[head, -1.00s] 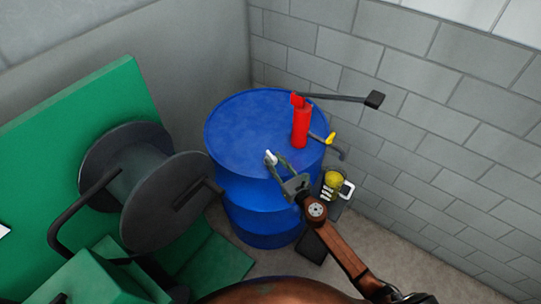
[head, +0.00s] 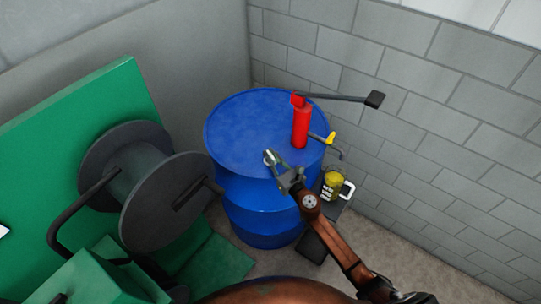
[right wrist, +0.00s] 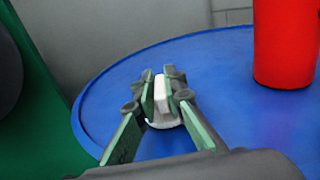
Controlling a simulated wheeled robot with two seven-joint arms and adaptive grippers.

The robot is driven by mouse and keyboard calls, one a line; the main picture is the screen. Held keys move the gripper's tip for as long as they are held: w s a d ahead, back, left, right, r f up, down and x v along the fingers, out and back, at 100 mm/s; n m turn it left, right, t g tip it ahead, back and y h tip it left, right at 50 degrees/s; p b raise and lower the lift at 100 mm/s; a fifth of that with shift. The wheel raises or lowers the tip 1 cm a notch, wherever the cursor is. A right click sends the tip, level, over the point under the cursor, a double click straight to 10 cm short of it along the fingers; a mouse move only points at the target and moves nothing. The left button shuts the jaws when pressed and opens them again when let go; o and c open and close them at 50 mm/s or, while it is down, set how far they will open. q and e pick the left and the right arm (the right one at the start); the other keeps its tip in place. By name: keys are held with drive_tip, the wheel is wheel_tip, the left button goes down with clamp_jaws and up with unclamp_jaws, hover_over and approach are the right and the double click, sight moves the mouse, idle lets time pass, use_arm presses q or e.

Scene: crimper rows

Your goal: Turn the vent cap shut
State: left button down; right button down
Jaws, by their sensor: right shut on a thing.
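The vent cap (right wrist: 162,98) is a small pale grey-white piece with an upright grip, on top of the blue drum (head: 238,117) near its front edge. My right gripper (head: 271,158) reaches in from the lower right over the drum top. In the right wrist view, its two fingers (right wrist: 163,94) are closed on the cap's upright grip, one on each side. The fingers hide most of the cap in the head view. The cap's base shows just below the fingertips in the wrist view. My left gripper is in neither view.
A red hand pump (head: 300,127) with a long dark lever and a yellow-tipped spout stands on the drum, right of my gripper. A yellow-and-black container (head: 333,184) is beside the drum. A dark reel (head: 165,200) on green equipment stands left. Block walls close off the back and right.

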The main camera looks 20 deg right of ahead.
idle(0.4)
drive_tip(key=shift+a+r+m+t+h+p, duration=0.15)
drive_tip(key=shift+m+h+p, duration=0.55)
drive_tip(key=shift+h, duration=0.45)
drive_tip(key=shift+r+m+t+h+p, duration=0.15)
drive_tip(key=shift+m+h+p, duration=0.55)
drive_tip(key=shift+h, duration=0.45)
drive_tip(key=m+h, duration=0.3)
drive_tip(key=h, duration=0.1)
drive_tip(key=shift+f, duration=0.25)
drive_tip(key=m+g+h, duration=0.1)
drive_tip(key=h, duration=0.1)
drive_tip(key=shift+m+h, duration=0.4)
drive_tip(key=shift+f+m+g+h+b, duration=0.15)
drive_tip(key=shift+m+g+h+b, duration=0.15)
drive_tip(key=shift+m+g+h, duration=0.7)
drive_tip(key=shift+m+g+h+b, duration=1.4)
drive_tip(key=shift+m+g+h, duration=0.55)
drive_tip(key=shift+h, duration=0.75)
